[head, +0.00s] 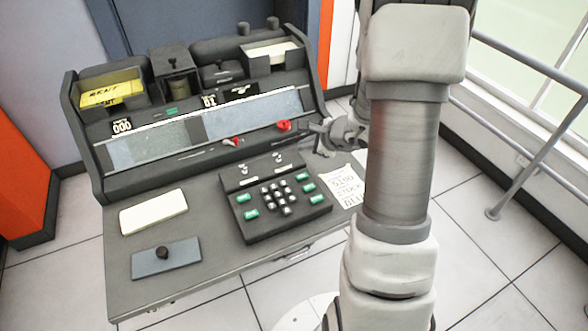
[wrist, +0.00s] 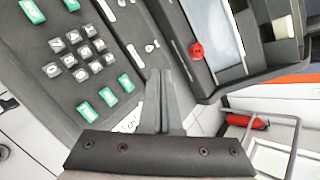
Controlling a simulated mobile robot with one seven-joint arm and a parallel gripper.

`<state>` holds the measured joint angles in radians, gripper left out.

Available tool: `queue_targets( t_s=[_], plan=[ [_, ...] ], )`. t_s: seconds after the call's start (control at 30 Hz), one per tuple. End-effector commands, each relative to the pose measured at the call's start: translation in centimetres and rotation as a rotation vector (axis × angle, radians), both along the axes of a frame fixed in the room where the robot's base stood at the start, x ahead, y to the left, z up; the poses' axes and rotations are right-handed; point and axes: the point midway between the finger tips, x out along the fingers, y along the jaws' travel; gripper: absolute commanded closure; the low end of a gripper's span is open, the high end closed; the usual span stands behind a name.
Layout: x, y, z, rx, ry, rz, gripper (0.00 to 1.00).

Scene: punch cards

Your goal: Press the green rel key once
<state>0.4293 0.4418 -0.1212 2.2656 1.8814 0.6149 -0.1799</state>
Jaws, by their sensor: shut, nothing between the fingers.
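A dark keypad unit (head: 262,230) sits on the console desk with small grey keys (head: 278,196) in the middle. Green keys flank them: two at the left (head: 247,206) and a column of three at the right (head: 309,187). The wrist view also shows the column of three (wrist: 107,95) and the pair (wrist: 31,11). Their labels are too small to read, so I cannot tell which is rel. My gripper (wrist: 157,75) is shut and empty, its fingers beside the keypad in that view. In the head view my gripper (head: 318,128) is over the console's right side, apart from the keys.
The sloped console panel has red knobs (head: 284,126) and rises behind the keypad. A handwritten paper (head: 343,188) lies right of the keypad. A cream card (head: 153,211) and a blue-grey plate with a black knob (head: 166,259) lie left. A metal railing (head: 520,70) stands right.

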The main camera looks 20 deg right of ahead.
Motion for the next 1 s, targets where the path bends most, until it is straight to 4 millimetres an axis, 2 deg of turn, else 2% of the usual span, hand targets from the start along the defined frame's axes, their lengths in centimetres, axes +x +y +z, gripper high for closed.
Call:
queue_targets(
  t_s=[0.13,0.63,0.77,1.0],
  plan=[
    [0.0,-0.6,-0.5,0.008,0.007,-0.028,1.0],
    [-0.1,-0.6,-1.0,0.008,0.009,-0.028,1.0],
    [-0.1,-0.6,-2.1,0.008,0.009,-0.028,1.0],
    [-0.1,-0.6,-5.4,0.009,0.01,-0.029,1.0]
  ],
)
